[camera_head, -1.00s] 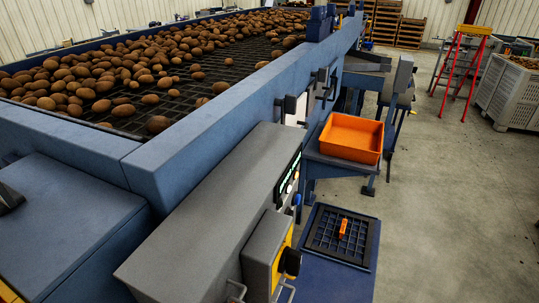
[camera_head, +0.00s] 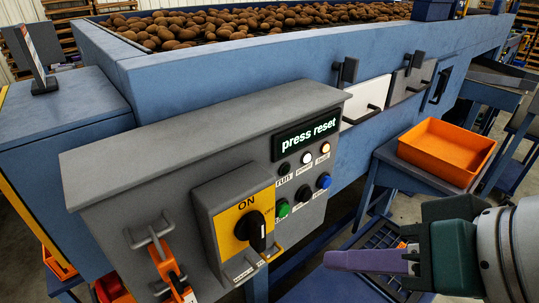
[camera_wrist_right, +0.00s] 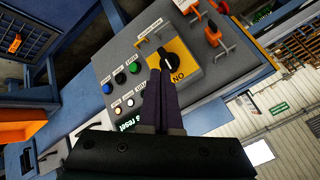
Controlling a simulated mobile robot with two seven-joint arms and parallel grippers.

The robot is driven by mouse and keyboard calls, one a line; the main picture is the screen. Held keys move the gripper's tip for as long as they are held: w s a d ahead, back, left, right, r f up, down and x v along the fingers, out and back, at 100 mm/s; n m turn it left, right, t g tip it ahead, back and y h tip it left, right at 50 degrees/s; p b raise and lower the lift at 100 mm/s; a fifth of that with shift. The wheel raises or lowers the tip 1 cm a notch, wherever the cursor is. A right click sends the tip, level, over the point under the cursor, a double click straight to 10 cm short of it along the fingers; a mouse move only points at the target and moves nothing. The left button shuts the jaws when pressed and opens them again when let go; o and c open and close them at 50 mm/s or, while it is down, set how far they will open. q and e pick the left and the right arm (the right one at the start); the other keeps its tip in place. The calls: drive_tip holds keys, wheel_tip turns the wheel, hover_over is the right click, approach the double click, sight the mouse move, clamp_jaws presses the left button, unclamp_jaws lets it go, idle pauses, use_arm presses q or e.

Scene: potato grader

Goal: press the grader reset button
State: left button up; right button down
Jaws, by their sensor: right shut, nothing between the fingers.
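The grey control panel (camera_head: 180,150) shows a lit display (camera_head: 306,138) reading "press reset". Below three small round lamps it has a green button (camera_head: 283,208), a dark button (camera_head: 303,193) and a blue button (camera_head: 323,181). Their labels are too small to read surely. The blue button also shows in the right wrist view (camera_wrist_right: 107,88). My right gripper (camera_head: 332,259) is shut and empty, its purple fingers pointing left, below and right of the buttons in the head view. In the wrist view its fingertips (camera_wrist_right: 160,74) overlap the panel near the rotary switch. My left gripper is out of view.
A black rotary switch (camera_head: 251,230) on a yellow plate marked ON juts from the panel. Orange hardware (camera_head: 168,268) hangs on a handle at left. An orange bin (camera_head: 446,150) stands on a blue shelf at right. Potatoes (camera_head: 240,22) fill the grader bed behind.

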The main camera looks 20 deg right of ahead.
drive_tip(key=w+d+f+m+t+y+b, duration=0.25)
drive_tip(key=w+f+m+t+b, duration=0.75)
drive_tip(key=b, duration=1.3)
drive_tip(key=w+d+f+m+t+h+b, duration=0.1)
drive_tip(key=w+d+f+m+h+b, duration=0.1)
drive_tip(key=m+b, duration=0.5)
drive_tip(key=w+d+f+m+t+h+b, duration=0.2)
drive_tip(key=d+f+m+h+b, duration=0.3)
drive_tip(key=d+m+b, duration=0.3)
drive_tip(key=w+d+f+m+t+h+b, duration=0.2)
drive_tip(key=d+m+h+b, duration=0.3)
drive_tip(key=m, duration=0.8)
drive_tip(key=w+d+f+b, duration=0.1)
drive_tip(key=d+b, duration=0.1)
drive_tip(key=shift+w+d+f+h+b, duration=0.15)
drive_tip(key=shift+w+d+h+b, duration=0.05)
drive_tip(key=shift+w+h+b, duration=0.15)
